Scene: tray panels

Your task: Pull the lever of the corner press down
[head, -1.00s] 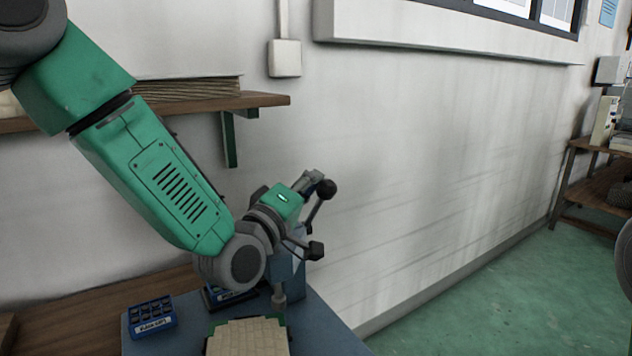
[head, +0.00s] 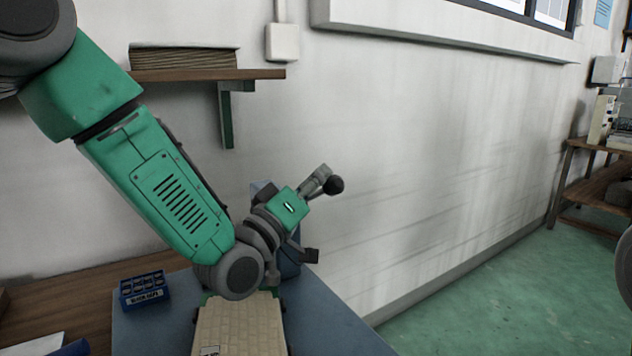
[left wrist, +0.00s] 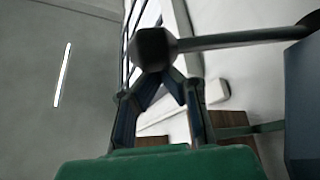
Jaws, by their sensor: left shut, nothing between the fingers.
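The corner press (head: 288,265) is a blue body at the wall end of the blue bench top, largely hidden behind my left arm. Its lever ends in a black ball knob (head: 333,185); in the head view my gripper hides most of the rod. My left gripper (head: 321,178) is shut and empty, its fingertips right by the knob. In the left wrist view, the knob (left wrist: 154,48) appears just past the fingertips (left wrist: 163,78), with the lever rod (left wrist: 240,39) running right. I cannot tell whether they touch. My right gripper is not in view.
A cream tiled panel (head: 238,325) lies on the bench in front of the press. A small blue labelled box (head: 145,289) stands to its left. A wooden shelf (head: 190,75) is above.

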